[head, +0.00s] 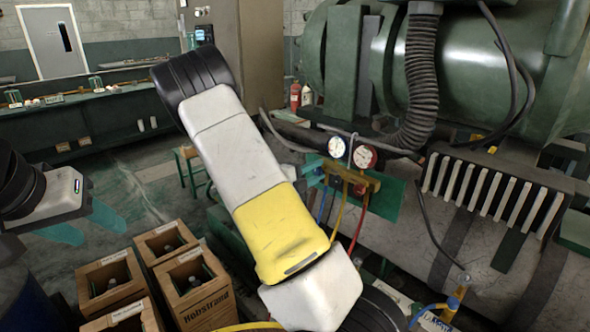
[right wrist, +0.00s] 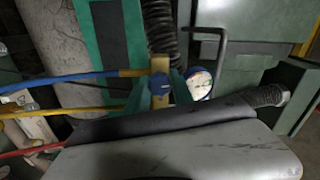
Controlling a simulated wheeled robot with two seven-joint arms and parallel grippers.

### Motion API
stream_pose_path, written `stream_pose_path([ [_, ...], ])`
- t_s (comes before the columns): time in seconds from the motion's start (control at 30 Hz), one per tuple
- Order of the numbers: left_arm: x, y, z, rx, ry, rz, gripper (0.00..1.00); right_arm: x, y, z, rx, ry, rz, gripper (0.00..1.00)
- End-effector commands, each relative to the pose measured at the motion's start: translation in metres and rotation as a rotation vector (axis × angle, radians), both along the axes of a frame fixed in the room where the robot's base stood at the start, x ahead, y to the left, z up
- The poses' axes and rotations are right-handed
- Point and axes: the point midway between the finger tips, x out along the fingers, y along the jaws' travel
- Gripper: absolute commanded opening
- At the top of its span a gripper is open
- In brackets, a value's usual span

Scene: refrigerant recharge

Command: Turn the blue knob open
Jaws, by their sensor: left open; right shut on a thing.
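The blue knob (right wrist: 158,84) sits on the brass gauge manifold (right wrist: 159,64). In the right wrist view, the two teal fingers of my right gripper (right wrist: 159,90) stand one on each side of the knob, shut on it. In the head view the manifold (head: 358,180) carries two round gauges (head: 350,152). My own right arm hides most of the right gripper there, and I cannot make out the knob clearly. My left gripper (head: 83,226) is open and empty at the left, above the floor and far from the manifold.
Blue, yellow and red hoses (head: 357,225) hang from the manifold. A large green tank (head: 470,70) and a ribbed black hose (head: 418,75) are behind it. Wooden crates (head: 112,275) with bottles stand at the lower left. A workbench (head: 90,125) runs along the back left.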

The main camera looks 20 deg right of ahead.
Motion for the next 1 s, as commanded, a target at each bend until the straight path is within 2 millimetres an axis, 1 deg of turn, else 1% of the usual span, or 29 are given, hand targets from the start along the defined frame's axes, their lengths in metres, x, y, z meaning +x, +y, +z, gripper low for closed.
stream_pose_path([
  [0.1,0.000,0.000,0.000,0.000,0.000,0.000,0.52,0.001,0.002,-0.001,0.003,0.002,0.004,0.00],
  [0.13,0.000,0.000,0.000,0.000,0.000,0.000,0.52,0.001,0.002,-0.001,0.003,0.002,0.004,0.32],
  [0.2,0.000,0.000,0.000,0.000,0.000,0.000,0.52,0.000,0.002,-0.001,0.004,0.001,0.003,0.46],
  [0.23,0.000,0.000,0.000,0.000,0.000,0.000,0.52,0.000,0.001,-0.001,0.003,0.001,0.003,0.50],
  [0.5,0.000,0.000,0.000,0.000,0.000,0.000,0.52,0.000,0.001,-0.001,0.002,0.000,0.002,0.50],
  [0.6,0.000,0.000,0.000,0.000,0.000,0.000,0.52,-0.001,0.005,-0.001,0.002,0.000,0.003,0.50],
  [0.67,0.000,0.000,0.000,0.000,0.000,0.000,0.52,-0.003,0.011,-0.001,0.002,0.000,0.004,0.50],
  [0.9,0.000,0.000,0.000,0.000,0.000,0.000,0.52,-0.019,0.049,0.000,0.002,0.000,0.006,0.50],
  [1.0,0.000,0.000,0.000,0.000,0.000,0.000,0.52,-0.024,0.062,-0.001,0.003,0.000,0.005,0.50],
])
